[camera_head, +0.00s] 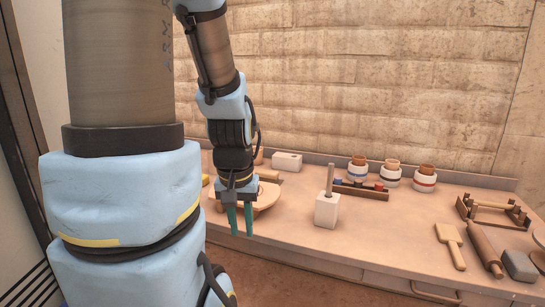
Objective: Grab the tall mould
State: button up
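A tall white block (326,210) stands upright near the front of the bench, right of my gripper. It looks like the tall mould, though I cannot be sure. A grey-brown rod (330,181) rises above it; I cannot tell whether the rod stands in it or behind it. A lower white block (287,161) lies at the back by the wall. My gripper (241,231) points down with its two green fingers apart and nothing between them. It is left of the tall block, in front of a round wooden piece (264,197), and touches neither block as far as I see.
Several banded pots (391,179) stand at the back right behind a low wooden rack (360,191). A paddle (451,245), a roller (482,247), a grey block (519,265) and a wooden frame (493,208) lie at right. The bench (385,230) is clear right of the tall block.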

aim_at(326, 210)
jog(key=k+l+u, duration=0.2)
jog(key=l, duration=0.25)
jog(key=l+u, duration=0.2)
jog(key=l, duration=0.25)
jog(key=k+l+u, duration=0.25)
jog(key=l, duration=0.2)
jog(key=l+u, duration=0.2)
jog(key=l, duration=0.2)
jog(key=k, duration=0.05)
